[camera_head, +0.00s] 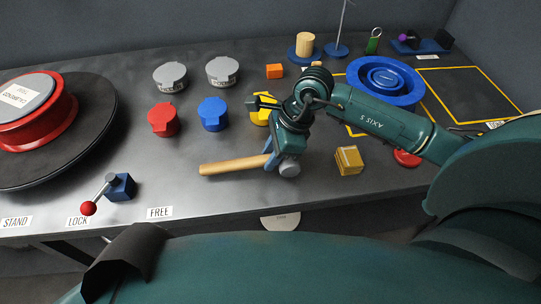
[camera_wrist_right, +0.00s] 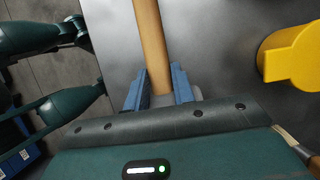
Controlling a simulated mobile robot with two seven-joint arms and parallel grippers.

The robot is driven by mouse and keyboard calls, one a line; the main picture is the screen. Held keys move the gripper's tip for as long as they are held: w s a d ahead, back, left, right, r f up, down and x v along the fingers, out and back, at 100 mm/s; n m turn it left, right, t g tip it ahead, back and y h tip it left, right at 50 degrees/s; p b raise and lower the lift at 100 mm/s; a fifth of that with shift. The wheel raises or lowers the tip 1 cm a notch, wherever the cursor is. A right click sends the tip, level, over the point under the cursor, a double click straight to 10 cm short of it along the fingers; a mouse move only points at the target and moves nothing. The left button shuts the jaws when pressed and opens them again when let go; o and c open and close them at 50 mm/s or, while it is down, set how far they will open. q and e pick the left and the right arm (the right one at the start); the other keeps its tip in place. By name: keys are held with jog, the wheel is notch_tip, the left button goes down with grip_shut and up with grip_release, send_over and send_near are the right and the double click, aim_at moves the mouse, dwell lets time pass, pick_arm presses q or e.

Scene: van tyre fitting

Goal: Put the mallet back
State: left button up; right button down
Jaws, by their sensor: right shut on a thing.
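The mallet has a pale wooden handle (camera_head: 232,166) that points left across the front part of the bench. Its grey head (camera_head: 289,168) shows at the right end, partly hidden by my gripper. My right gripper (camera_head: 272,160) has its blue fingers closed around the mallet near the head. In the right wrist view the handle (camera_wrist_right: 151,45) runs up from between the two blue fingers (camera_wrist_right: 158,88). I cannot tell whether the mallet touches the bench or hangs just above it. My left gripper is not in view.
A red lock lever (camera_head: 88,208) with a blue block (camera_head: 121,187) stands left. A red wheel (camera_head: 45,115) lies on a dark turntable (camera_head: 95,125). Red (camera_head: 163,119) and blue (camera_head: 213,114) lidded pots stand behind the mallet, a yellow block (camera_head: 348,160) right.

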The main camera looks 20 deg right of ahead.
jog(key=shift+f, duration=0.7)
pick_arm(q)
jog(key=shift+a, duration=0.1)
pick_arm(e)
jog(key=shift+f, duration=0.15)
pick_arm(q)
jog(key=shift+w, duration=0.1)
pick_arm(e)
jog(key=c, duration=1.2)
grip_release()
jog(key=shift+o, duration=0.2)
jog(key=shift+d+r, duration=0.1)
jog(key=shift+r, duration=0.3)
jog(key=b+v, duration=0.1)
jog(key=v, duration=1)
jog(key=shift+s+d+r, duration=0.1)
jog(key=shift+r, duration=0.2)
